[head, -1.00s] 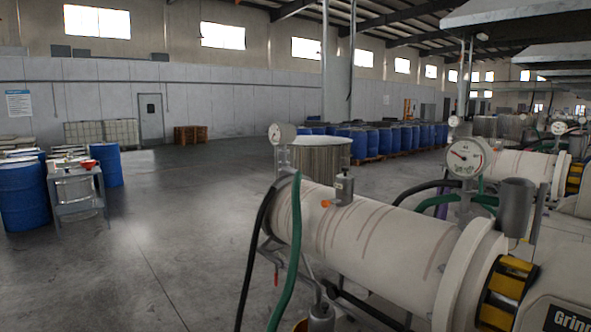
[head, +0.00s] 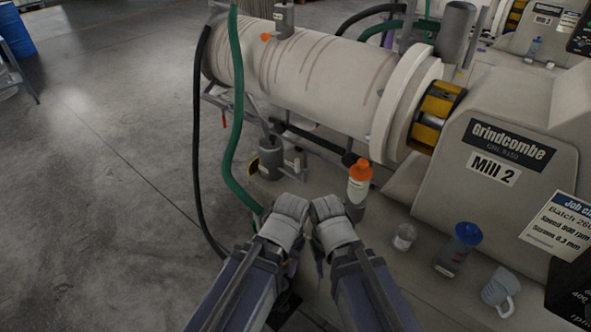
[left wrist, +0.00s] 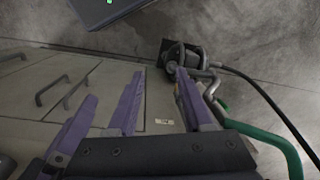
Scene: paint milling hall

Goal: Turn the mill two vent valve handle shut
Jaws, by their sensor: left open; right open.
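Mill 2 (head: 290,55) is a cream horizontal drum with brown drips. On its top, a grey fitting (head: 284,18) has a small orange handle (head: 266,37) on its left side. I take this for the vent valve handle. A small red handle (head: 223,118) shows below the drum. My left gripper (head: 287,213) and right gripper (head: 329,212) are side by side at the lower middle, short of the drum and well below the orange handle. Both are open; nothing is seen held. Purple fingers of my left gripper (left wrist: 158,80) show in the left wrist view.
A bottle with an orange cap (head: 359,183) stands just right of my right gripper. A clear jar (head: 404,237), a blue-capped bottle (head: 458,249) and a mug (head: 500,289) stand farther right. A green hose (head: 237,100) and a black hose (head: 198,150) hang left.

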